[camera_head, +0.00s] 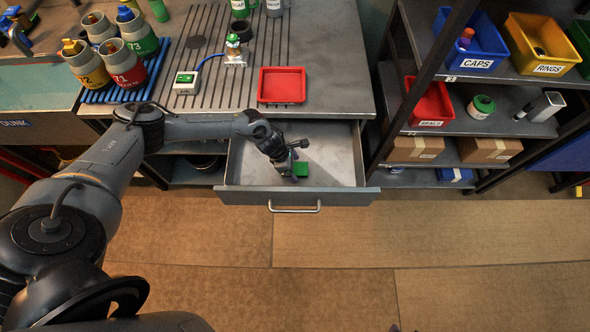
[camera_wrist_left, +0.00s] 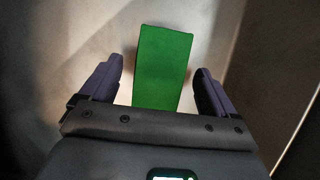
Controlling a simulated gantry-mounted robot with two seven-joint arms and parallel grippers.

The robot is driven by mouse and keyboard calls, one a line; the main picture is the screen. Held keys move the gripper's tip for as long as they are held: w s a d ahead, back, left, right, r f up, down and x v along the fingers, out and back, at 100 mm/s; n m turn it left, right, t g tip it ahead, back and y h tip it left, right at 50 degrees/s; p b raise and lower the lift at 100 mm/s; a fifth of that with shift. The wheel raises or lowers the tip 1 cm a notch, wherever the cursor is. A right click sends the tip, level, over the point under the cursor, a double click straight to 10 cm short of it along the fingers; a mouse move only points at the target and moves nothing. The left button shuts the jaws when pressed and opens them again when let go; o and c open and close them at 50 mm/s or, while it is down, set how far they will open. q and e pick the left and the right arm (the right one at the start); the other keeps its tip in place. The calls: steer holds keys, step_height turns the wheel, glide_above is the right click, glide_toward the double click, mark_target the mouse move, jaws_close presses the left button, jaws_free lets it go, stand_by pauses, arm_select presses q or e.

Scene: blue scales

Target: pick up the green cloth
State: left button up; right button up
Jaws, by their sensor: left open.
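The green cloth (camera_head: 301,169) lies in the open drawer (camera_head: 338,150), near the drawer's front. In the left wrist view the green cloth (camera_wrist_left: 162,68) is a flat green strip between the two fingers. My left gripper (camera_head: 294,174) reaches down into the drawer right at the cloth and hides part of it. In the left wrist view my left gripper (camera_wrist_left: 160,88) is open, with one finger on each side of the cloth and a gap on both sides. My right gripper is not in view.
The drawer's front panel with its handle (camera_head: 295,208) stands close to my gripper. A red tray (camera_head: 282,85) sits on the workbench above the drawer. A shelf rack at the right holds a blue CAPS bin (camera_head: 470,45) and a red bin (camera_head: 430,103). The floor in front is clear.

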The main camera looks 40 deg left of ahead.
arm_select(q)
steer(key=shift+f+b, duration=0.2)
steer(key=shift+b, duration=0.15)
stand_by(0.5)
steer(key=shift+c, duration=0.4)
steer(key=c, duration=1.1)
